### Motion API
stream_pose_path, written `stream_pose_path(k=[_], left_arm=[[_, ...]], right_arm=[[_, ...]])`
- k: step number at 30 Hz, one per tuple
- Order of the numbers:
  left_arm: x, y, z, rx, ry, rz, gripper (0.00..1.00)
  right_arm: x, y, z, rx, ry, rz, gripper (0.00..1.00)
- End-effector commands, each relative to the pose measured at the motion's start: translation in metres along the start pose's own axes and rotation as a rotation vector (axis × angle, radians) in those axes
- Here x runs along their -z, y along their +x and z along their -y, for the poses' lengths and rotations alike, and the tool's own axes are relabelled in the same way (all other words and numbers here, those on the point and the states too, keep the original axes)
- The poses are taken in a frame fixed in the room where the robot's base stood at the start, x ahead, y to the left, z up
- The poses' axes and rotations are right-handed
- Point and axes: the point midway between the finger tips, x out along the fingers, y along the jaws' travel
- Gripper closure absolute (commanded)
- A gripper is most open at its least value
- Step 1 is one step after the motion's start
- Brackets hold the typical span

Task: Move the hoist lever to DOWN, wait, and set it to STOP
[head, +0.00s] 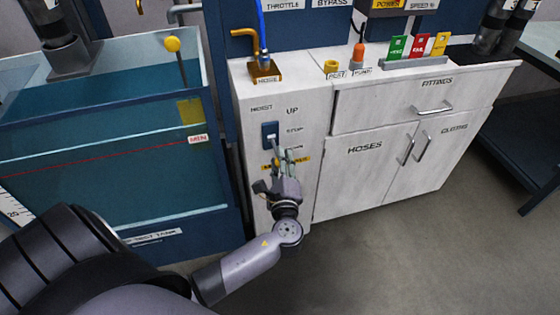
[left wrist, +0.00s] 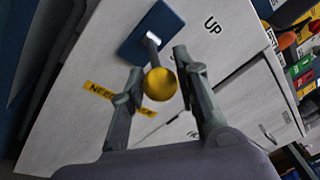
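The hoist lever's blue plate (head: 270,131) is on the white cabinet front, beside the labels HOIST, UP and STOP. In the left wrist view the plate (left wrist: 150,22) carries a grey lever with a yellow ball knob (left wrist: 160,84). My left gripper (head: 284,154) is in front of the cabinet, just below the plate. In the left wrist view the left gripper (left wrist: 157,62) is open, with one finger on each side of the knob. I cannot tell if either finger touches it. My right gripper is not in view.
A yellow warning label (head: 301,160) is on the cabinet behind the gripper. A water tank (head: 120,215) with a yellow float (head: 172,44) stands at the left. Cabinet doors (head: 364,165) are at the right. The grey floor (head: 400,255) in front is clear.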

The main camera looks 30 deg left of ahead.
Motion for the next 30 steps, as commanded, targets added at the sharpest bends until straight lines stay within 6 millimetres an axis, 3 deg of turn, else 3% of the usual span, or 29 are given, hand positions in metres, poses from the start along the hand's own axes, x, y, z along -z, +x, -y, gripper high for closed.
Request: stream_pose_path(k=[12, 30], left_arm=[[0.0002, -0.0003, -0.0001, 0.000, 0.000, 0.000, 1.00], [0.0012, -0.0004, -0.0016, 0.004, 0.002, 0.002, 1.00]], right_arm=[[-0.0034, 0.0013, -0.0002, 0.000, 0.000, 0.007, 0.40], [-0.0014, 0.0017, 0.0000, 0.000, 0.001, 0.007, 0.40]])
